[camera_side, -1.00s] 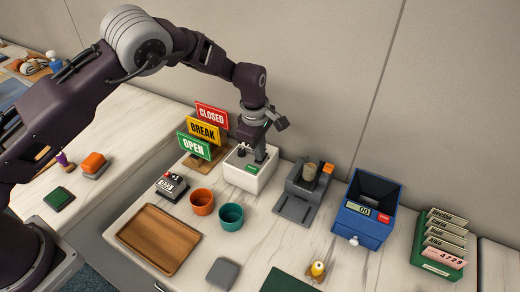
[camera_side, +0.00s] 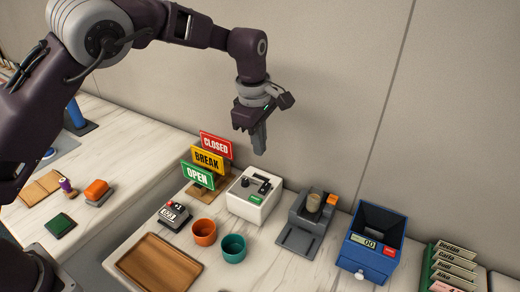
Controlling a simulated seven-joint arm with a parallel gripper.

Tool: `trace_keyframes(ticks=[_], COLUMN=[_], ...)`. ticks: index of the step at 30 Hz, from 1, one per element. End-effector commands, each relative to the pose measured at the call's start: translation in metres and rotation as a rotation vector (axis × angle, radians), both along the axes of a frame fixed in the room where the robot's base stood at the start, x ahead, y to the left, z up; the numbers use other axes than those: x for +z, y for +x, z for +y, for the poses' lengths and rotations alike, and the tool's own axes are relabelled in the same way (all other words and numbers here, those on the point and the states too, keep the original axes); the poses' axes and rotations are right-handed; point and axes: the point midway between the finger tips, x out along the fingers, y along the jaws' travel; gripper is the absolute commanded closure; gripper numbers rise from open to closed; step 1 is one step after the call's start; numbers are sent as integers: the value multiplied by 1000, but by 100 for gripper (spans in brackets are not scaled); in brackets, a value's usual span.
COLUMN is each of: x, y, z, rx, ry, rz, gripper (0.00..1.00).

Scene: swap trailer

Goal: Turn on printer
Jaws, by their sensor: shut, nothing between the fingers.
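No device in view carries a readable printer label. A white box-shaped machine (camera_side: 253,208) with black controls on its top stands against the wall on the table; it may be the printer, but I cannot tell for sure. A black knob and a lever-like part show on its top. My gripper (camera_side: 260,150) is shut and empty, pointing down in the air above this machine, apart from it. Whether the machine is on cannot be told.
Signs reading CLOSED, BREAK and OPEN (camera_side: 198,177) stand left of the machine. A small counter device (camera_side: 174,217), orange cup (camera_side: 204,232), teal cup (camera_side: 233,249) and wooden tray (camera_side: 160,264) are in front. A grey device (camera_side: 298,237) and a blue machine (camera_side: 368,259) stand right.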

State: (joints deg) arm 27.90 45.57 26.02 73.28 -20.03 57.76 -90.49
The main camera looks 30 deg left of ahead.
Motion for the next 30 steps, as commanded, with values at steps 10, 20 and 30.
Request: trace_keyframes(ticks=[10, 20, 30], x=[2, -4, -72], y=[15, 15, 24], z=[1, 0, 1], rx=[-1, -1, 0], ry=[0, 0, 1], rz=[-2, 1, 2], gripper=[100, 100, 100])
